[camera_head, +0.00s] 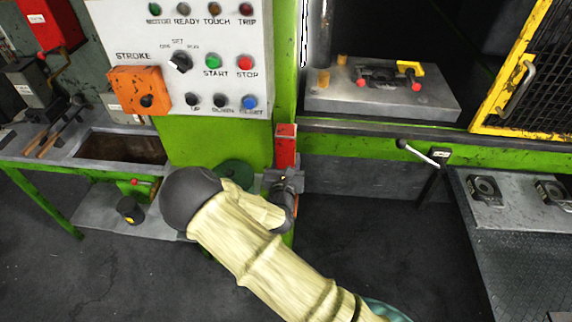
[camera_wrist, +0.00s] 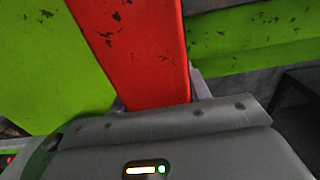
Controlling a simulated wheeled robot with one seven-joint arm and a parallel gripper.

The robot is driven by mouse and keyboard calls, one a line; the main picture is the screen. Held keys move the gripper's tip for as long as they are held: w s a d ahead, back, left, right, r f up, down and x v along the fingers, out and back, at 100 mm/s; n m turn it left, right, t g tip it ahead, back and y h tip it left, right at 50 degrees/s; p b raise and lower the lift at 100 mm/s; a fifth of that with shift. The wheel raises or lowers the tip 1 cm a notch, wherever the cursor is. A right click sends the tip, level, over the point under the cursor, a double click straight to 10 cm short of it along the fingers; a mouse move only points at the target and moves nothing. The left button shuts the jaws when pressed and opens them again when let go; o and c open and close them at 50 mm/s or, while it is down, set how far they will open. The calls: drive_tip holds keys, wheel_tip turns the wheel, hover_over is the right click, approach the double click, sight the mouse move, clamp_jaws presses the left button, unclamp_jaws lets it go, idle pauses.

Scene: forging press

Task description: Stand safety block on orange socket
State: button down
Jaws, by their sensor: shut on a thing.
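The safety block is a tall red block (camera_head: 285,150) with worn, chipped paint, upright in front of the green press post. My gripper (camera_head: 284,178) is around its lower part, at the end of my sleeved arm. In the wrist view the red block (camera_wrist: 135,50) rises, slightly tilted in the picture, from between my gripper's fingers (camera_wrist: 157,100), which are shut on it. A small orange patch (camera_head: 295,200) shows just below and beside my gripper; I cannot tell whether it is the orange socket. The block's lower end is hidden by my gripper.
The control panel (camera_head: 200,45) with an orange switch box is at upper left. The press bed holds a grey die plate (camera_head: 380,105) with a yellow-handled part. A yellow mesh guard (camera_head: 528,70) stands at right. A side table (camera_head: 520,225) is at lower right. The floor between is clear.

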drive_tip(key=shift+w+f+p, duration=0.2)
drive_tip(key=shift+f+p, duration=0.3)
drive_tip(key=shift+f, duration=0.65)
drive_tip(key=shift+a+f, duration=0.1)
drive_tip(key=shift+a, duration=0.05)
drive_tip(key=c, duration=0.7)
unclamp_jaws()
drive_tip(key=shift+f, duration=0.1)
drive_tip(key=s+b, duration=0.3)
drive_tip(key=s, duration=0.9)
drive_tip(key=shift+a+b, duration=0.2)
drive_tip(key=shift+b, duration=0.2)
